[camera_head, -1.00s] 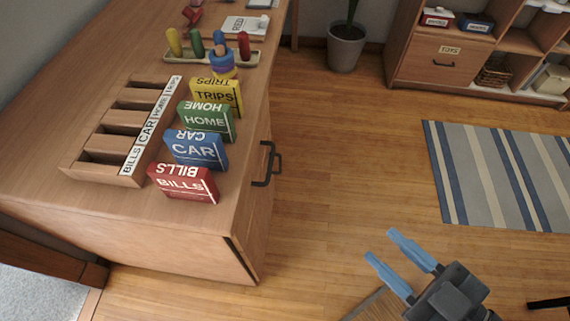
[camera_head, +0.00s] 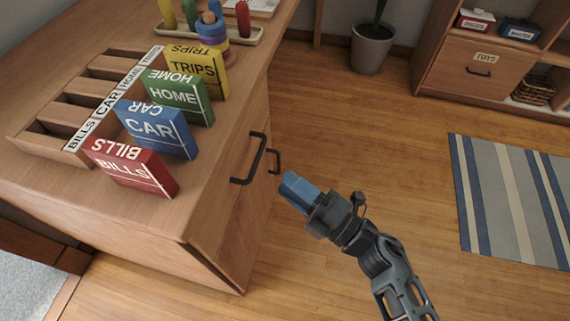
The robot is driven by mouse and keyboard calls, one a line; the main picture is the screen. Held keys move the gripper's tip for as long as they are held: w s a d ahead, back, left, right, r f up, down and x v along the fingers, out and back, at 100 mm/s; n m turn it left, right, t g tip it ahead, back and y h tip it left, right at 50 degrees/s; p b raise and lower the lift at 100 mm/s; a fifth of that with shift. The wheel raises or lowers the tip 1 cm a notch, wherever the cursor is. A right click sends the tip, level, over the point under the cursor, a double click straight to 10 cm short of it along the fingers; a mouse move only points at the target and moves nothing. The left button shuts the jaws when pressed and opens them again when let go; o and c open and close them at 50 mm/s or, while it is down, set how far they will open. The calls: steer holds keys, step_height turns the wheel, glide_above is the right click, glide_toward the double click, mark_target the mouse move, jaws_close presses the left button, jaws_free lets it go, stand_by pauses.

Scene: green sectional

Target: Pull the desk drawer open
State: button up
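The wooden desk (camera_head: 215,215) stands at the left. Its front faces right and carries a black bar handle (camera_head: 261,152). The drawer front looks flush with the desk. My gripper (camera_head: 292,190), with blue fingers, is to the right of the handles, pointing at the desk front.
Red, blue, green and yellow labelled boxes (camera_head: 155,130) stand on the desk beside a slotted wooden tray (camera_head: 62,142). A plant pot (camera_head: 372,48) and a shelf unit (camera_head: 462,82) are at the back. A striped rug (camera_head: 515,200) lies right. The floor between is clear.

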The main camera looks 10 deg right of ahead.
steer(key=x, duration=0.8)
steer(key=shift+w+b, duration=0.15)
steer(key=shift+b, duration=0.2)
steer(key=shift+d+f, duration=0.1)
steer(key=shift+d, duration=0.05)
jaws_close()
